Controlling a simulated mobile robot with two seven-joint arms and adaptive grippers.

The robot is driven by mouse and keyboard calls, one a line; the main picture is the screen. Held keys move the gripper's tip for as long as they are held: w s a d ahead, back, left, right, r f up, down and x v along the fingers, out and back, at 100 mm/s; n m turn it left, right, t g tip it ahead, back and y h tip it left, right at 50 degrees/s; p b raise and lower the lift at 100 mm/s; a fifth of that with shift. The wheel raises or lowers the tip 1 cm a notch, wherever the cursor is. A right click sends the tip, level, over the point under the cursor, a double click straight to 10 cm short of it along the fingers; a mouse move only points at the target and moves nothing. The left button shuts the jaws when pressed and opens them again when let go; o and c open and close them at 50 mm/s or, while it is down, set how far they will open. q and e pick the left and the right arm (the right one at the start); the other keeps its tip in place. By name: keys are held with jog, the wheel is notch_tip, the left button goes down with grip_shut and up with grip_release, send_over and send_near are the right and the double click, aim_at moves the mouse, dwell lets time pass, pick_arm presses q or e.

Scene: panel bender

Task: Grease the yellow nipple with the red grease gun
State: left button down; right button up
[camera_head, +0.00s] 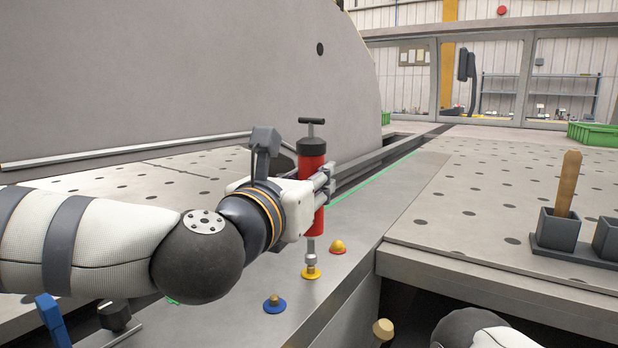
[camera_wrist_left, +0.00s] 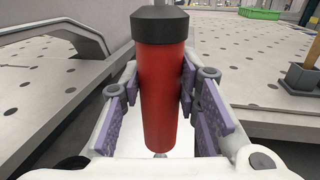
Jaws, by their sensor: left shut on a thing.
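The red grease gun (camera_head: 311,165) stands upright, with a black collar and T-handle on top. My left gripper (camera_head: 322,186) is shut around its red barrel, which also shows between the purple pads in the left wrist view (camera_wrist_left: 163,98). The gun's silver tip (camera_head: 311,257) points down over the yellow nipple (camera_head: 311,273) on the grey ledge. The tip lines up with the nipple and looks on it or very close; I cannot tell if they touch. The nipple's top is hidden behind the tip. My right gripper is out of view.
A yellow dome on a red base (camera_head: 338,248) sits close behind the yellow nipple, and a blue-based nipple (camera_head: 274,304) sits in front-left. A dark holder (camera_head: 560,232) with a wooden handle (camera_head: 568,184) stands at right. A gap runs along the ledge's right side.

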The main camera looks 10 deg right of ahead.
aim_at(309, 139)
pick_arm(q)
jog(key=shift+f, duration=0.5)
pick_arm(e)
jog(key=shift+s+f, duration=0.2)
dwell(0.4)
